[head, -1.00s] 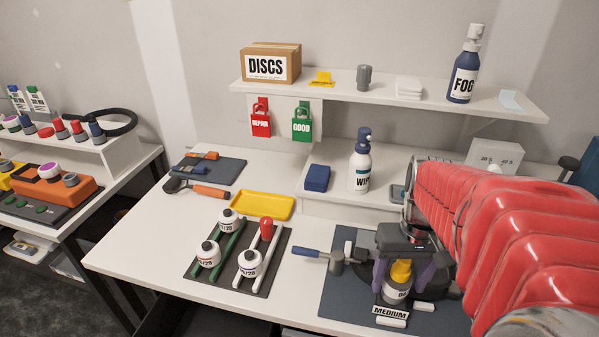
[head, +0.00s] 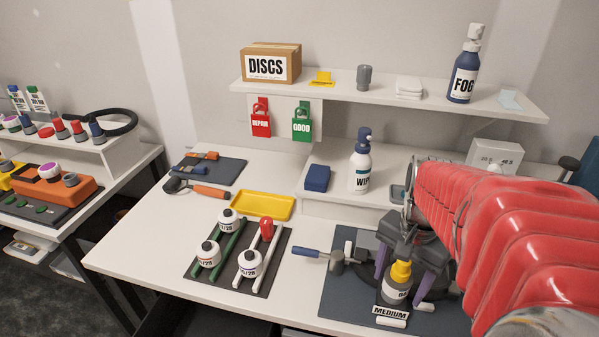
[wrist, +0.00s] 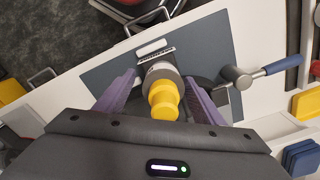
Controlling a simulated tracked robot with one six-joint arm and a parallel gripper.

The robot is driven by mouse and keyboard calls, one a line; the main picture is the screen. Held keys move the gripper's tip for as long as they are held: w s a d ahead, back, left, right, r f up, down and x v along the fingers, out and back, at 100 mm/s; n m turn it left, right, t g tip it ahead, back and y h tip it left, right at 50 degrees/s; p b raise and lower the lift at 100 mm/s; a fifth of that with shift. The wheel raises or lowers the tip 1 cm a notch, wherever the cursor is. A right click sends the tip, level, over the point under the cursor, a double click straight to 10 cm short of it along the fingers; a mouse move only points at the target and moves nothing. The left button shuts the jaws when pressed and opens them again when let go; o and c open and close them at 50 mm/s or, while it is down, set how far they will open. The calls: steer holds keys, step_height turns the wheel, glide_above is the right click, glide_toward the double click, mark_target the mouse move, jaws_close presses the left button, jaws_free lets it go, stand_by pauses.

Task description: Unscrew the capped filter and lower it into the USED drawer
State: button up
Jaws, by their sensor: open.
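The capped filter (head: 396,291) is a grey, labelled cylinder with a yellow cap (head: 401,270). It stands upright behind the MEDIUM plate (head: 391,312) on the dark mat at the right front of the bench. My gripper (head: 403,277) is open and points down around the filter. In the wrist view the yellow cap (wrist: 162,98) lies between the two purple fingers, with small gaps beside it. The filter's lower end and its seat are mostly hidden. I cannot make out a USED label in either view.
A blue-handled tool (head: 318,254) lies left of the filter. A dark rack (head: 262,285) with several white round pieces stands farther left, near a yellow tray (head: 262,206). A WIPE bottle (head: 360,165) stands behind. A dark opening (head: 200,322) shows below the bench's front edge.

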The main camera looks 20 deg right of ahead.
steer(key=m, duration=0.8)
steer(key=shift+m, duration=0.3)
steer(key=c, duration=1.2)
